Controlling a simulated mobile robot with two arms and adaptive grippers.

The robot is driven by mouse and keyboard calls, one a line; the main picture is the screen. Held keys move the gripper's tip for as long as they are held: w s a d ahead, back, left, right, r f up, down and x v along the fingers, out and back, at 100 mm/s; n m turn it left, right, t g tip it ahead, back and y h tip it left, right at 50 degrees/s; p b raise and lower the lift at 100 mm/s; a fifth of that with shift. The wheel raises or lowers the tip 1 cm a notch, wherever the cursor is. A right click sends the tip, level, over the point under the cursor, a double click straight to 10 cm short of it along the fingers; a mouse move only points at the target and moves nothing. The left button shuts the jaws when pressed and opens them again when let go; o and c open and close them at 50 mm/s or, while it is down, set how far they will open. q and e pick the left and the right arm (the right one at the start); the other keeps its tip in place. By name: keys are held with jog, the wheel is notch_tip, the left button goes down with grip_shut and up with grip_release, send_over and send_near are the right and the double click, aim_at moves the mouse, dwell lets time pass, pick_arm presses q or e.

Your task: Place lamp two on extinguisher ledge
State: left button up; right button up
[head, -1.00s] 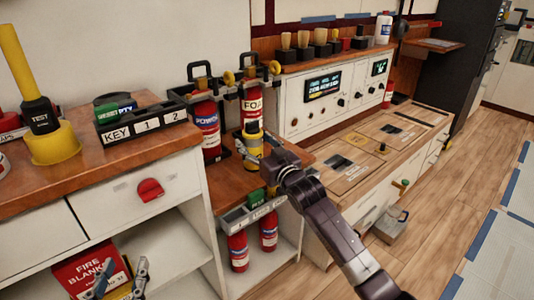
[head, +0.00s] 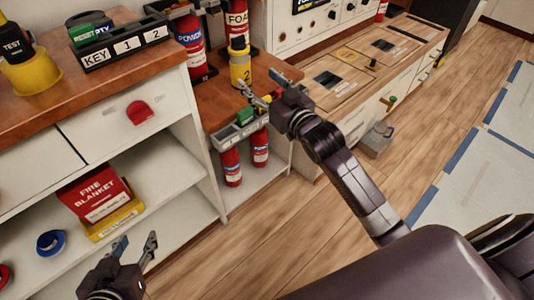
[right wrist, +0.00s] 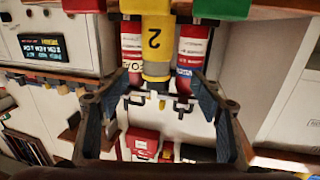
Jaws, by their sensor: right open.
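Lamp two (head: 240,70), a yellow cylinder marked 2, stands upright on the wooden extinguisher ledge (head: 215,95), in front of the FOAM extinguisher (head: 237,25). In the right wrist view, where the scene hangs upside down, lamp two (right wrist: 156,40) shows beyond the fingertips, roughly centred between them. My right gripper (head: 258,92) is open and empty, just in front of the lamp and to its right. It also shows in the right wrist view (right wrist: 160,78). My left gripper (head: 135,246) is open and empty, low in front of the left cabinet's shelves.
A POWDER extinguisher (head: 190,42) stands left of the FOAM one. A key box (head: 125,45) and a test tool in a yellow base (head: 30,72) stand on the left counter.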

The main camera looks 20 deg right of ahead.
jog(key=s+a+f+g, duration=0.3)
jog(key=s+f, duration=0.4)
jog(key=s, duration=0.5)
jog(key=s+a+f+g, duration=0.4)
jog(key=s+f, duration=0.4)
jog(key=s, duration=0.4)
jog(key=shift+s+a+f+n, duration=0.15)
jog(key=shift+a+n, duration=0.15)
jog(key=shift+a, duration=0.05)
